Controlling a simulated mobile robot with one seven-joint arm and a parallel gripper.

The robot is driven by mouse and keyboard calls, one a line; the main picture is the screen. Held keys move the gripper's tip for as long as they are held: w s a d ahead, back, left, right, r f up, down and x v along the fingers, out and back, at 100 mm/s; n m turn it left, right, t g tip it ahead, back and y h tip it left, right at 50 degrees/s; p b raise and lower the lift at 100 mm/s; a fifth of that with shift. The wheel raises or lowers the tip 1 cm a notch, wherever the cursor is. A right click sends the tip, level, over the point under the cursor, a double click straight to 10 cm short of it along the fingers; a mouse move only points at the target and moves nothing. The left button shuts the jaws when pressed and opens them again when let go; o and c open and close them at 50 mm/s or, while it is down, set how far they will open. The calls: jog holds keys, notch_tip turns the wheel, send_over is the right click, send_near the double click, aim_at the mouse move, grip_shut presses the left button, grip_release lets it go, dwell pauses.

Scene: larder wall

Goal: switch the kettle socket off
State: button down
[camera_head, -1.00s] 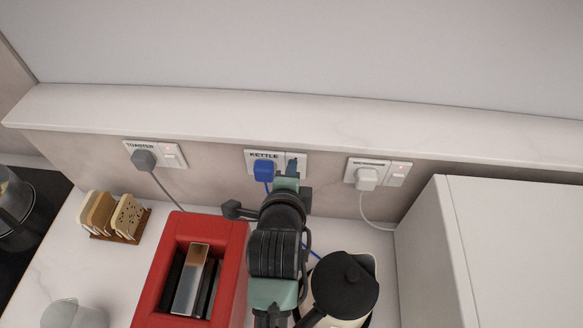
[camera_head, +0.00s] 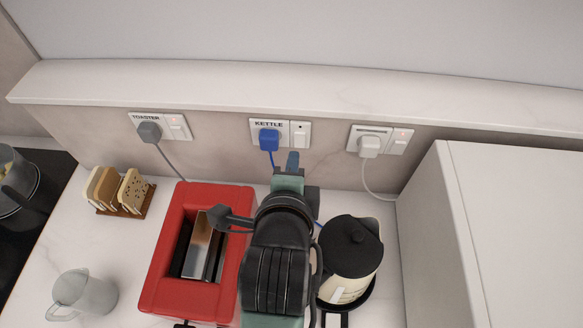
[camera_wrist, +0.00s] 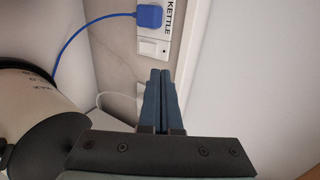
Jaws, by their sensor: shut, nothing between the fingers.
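The kettle socket (camera_head: 258,128) is on the wall, labelled KETTLE, with a blue plug (camera_head: 268,140) in its left half. Its white switch (camera_head: 300,134) is on the right half; a small dark spot shows there and no red light. The wrist view shows the blue plug (camera_wrist: 150,16) and the switch (camera_wrist: 153,48) clear of the fingers. My gripper (camera_head: 292,157) is shut and empty, below and in front of the switch, apart from it. In the wrist view its closed fingers (camera_wrist: 160,76) point toward the wall. The black-lidded cream kettle (camera_head: 349,272) stands to its right.
A red toaster (camera_head: 166,250) stands below my arm's left side. A marble ledge (camera_head: 290,92) overhangs above the sockets. A white cabinet (camera_head: 495,230) stands at right.

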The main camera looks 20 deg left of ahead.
jog(key=shift+v, duration=1.05)
jog(key=shift+a+r, duration=0.1)
jog(key=shift+r, duration=0.1)
jog(key=w+d+r+n+t+b, duration=0.1)
jog(key=w+r+n+t, duration=0.1)
jog(key=r, duration=0.5)
jog(key=w+d+r+n+t+b, duration=0.1)
jog(key=d+r+n+t, duration=0.15)
jog(key=r, duration=0.35)
jog(key=w+r+n+t, duration=0.2)
jog(key=r+n+t, duration=0.1)
jog(key=r, duration=0.4)
jog(key=s+d+r+n+t+h+b, duration=0.1)
jog(key=s+r+n+t, duration=0.3)
jog(key=r, duration=0.6)
jog(key=s+d+r+n+t+h+b, duration=0.1)
jog(key=s+d+r+n+t, duration=0.2)
jog(key=r, duration=0.7)
jog(key=shift+s+d+r+n+t+h, duration=0.3)
jog(key=shift+s+d+r+n+t, duration=0.1)
jog(key=shift+s+d+n, duration=0.25)
